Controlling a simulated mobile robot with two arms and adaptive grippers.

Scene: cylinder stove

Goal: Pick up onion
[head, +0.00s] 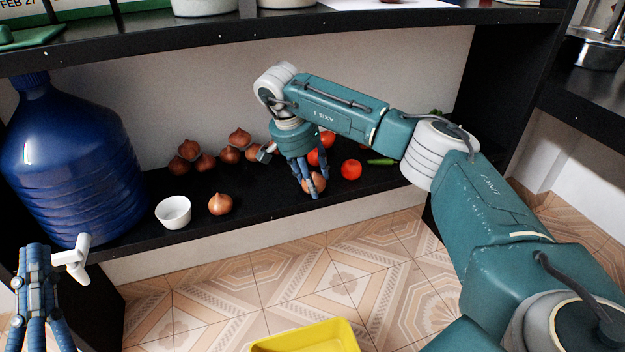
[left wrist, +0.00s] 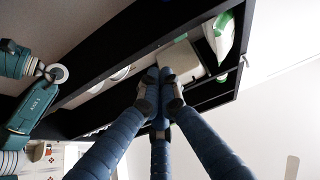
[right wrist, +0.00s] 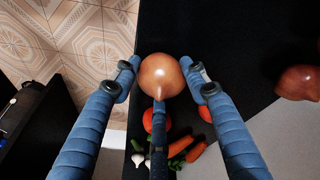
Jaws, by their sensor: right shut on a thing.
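A brown onion (head: 317,183) is at the front edge of the black lower shelf (head: 265,208) in the head view. My right gripper (head: 311,188) reaches down around it. In the right wrist view the same onion (right wrist: 161,76) sits between the blue fingers, and the gripper (right wrist: 161,72) is shut on it. I cannot tell whether the onion still touches the shelf. Another onion (head: 220,204) lies alone further left, and several more onions (head: 239,139) are grouped at the back. My left gripper (head: 36,250) is at the lower left; its fingertips (left wrist: 163,78) meet with nothing between them.
A large blue water bottle (head: 70,165) stands at the shelf's left end. A white bowl (head: 173,212) is beside it. Tomatoes (head: 351,169) and a green pepper (head: 381,162) lie right of my right gripper. A yellow container (head: 306,338) is on the floor below. An upper shelf (head: 290,25) hangs overhead.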

